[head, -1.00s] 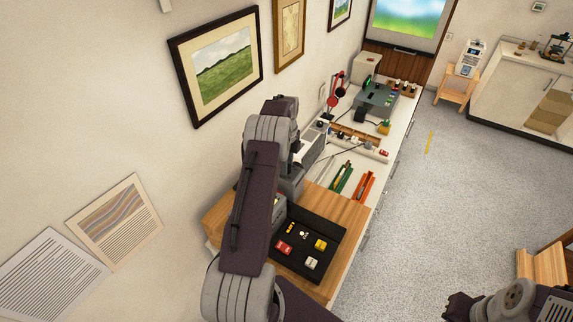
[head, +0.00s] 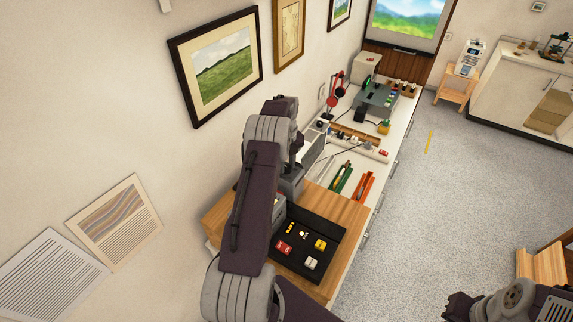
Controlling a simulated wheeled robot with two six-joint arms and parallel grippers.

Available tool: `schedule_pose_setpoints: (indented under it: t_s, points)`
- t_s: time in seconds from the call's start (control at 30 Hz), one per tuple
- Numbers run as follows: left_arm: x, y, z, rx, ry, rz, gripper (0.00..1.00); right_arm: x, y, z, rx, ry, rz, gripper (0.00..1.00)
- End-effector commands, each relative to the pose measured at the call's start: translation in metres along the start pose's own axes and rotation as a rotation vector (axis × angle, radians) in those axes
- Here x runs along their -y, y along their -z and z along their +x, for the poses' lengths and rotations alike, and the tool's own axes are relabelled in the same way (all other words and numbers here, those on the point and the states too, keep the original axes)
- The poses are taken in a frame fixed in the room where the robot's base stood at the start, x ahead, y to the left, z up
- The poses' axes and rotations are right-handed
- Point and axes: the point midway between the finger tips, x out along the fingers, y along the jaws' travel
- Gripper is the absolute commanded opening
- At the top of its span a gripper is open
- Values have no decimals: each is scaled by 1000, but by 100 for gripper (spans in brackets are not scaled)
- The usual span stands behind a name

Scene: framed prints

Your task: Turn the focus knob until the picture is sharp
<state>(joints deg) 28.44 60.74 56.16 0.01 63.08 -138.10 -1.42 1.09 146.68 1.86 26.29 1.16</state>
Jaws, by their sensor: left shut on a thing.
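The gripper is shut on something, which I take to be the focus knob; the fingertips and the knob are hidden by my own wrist.
A black tray (head: 322,232) with small red, yellow and white pieces lies on the wooden board (head: 352,212). Green and orange racks (head: 363,186), a red lamp (head: 337,103) and a grey machine (head: 378,97) stand farther along. Framed prints (head: 218,65) hang on the wall.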

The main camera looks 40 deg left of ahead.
Motion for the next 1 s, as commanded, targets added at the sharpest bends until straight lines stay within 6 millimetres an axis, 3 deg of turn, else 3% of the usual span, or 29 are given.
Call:
schedule_pose_setpoints:
  t_s: [0.37, 0.4, 0.47, 0.8, 0.87, 1.0]
  points:
    - [0, 0, -1, 1, 1, 4, 0, 0, 0, 0, 0, 0, 0, 0]
    - [0, 0, -1, 1, 1, 4, 36, 0, 0, 0, 0, 0, 0, 0]
    - [0, 0, 0, 1, 1, 3, 52, 0, 0, 0, 0, 0, 0, 0]
    - [0, 0, -2, 1, 1, 3, 52, 0, 0, 2, 0, 0, 0, 0]
    - [1, -1, -8, 3, 2, 3, 52, 0, -1, 7, 0, 0, 0, 0]
    - [1, -1, -39, 6, 5, 3, 52, 0, -2, 19, 0, 0, 0, 0]
